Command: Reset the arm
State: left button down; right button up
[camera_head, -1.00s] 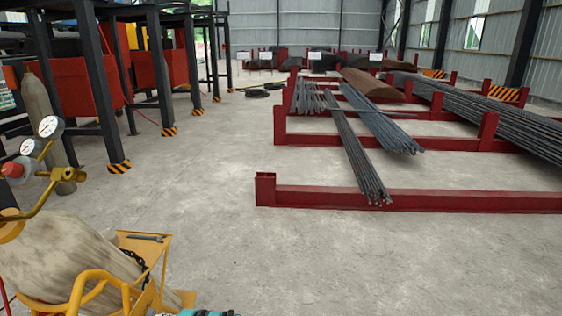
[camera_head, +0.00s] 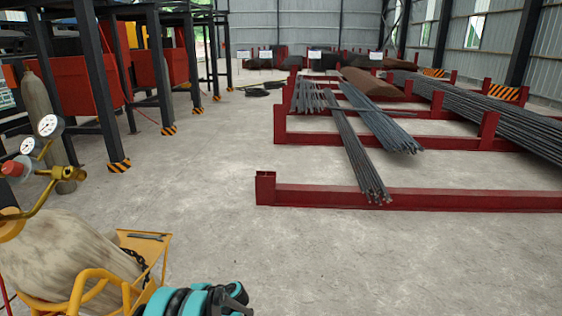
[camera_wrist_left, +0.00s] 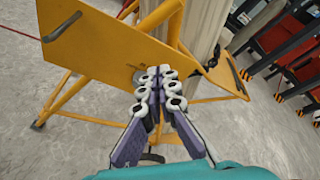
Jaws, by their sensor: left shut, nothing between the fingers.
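My left gripper (camera_wrist_left: 162,88) shows in the left wrist view with its white-linked fingers together and nothing between them. It is in front of the yellow cylinder cart (camera_wrist_left: 85,45), and I cannot tell whether it touches it. In the head view, a teal and black part of my arm (camera_head: 196,302) shows at the bottom edge, just right of the cart (camera_head: 150,252). The left fingers cannot be made out there. My right gripper is not in view.
A gas cylinder (camera_head: 70,255) stands in the cart, with gauges (camera_head: 51,126) above it. Red rack beams (camera_head: 420,200) carry rebar bundles (camera_head: 355,150) on the right. Black steel posts (camera_head: 102,95) stand at the left. The concrete floor between is clear.

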pick_arm(q)
jog(key=s+d+r+n+t+h, duration=0.1)
jog(key=s+d+r+n+h, duration=0.35)
jog(key=s+r, duration=0.35)
jog(key=s+d+r+n+t+h, duration=0.25)
jog(key=s+d+r+h, duration=0.3)
jog(key=s, duration=0.45)
jog(key=s+d+f+n+h, duration=0.1)
jog(key=s+d+n+h, duration=0.3)
jog(key=s+d, duration=0.4)
jog(key=shift+s+d+t, duration=0.15)
jog(key=shift+s+t, duration=0.3)
jog(key=shift+s, duration=0.35)
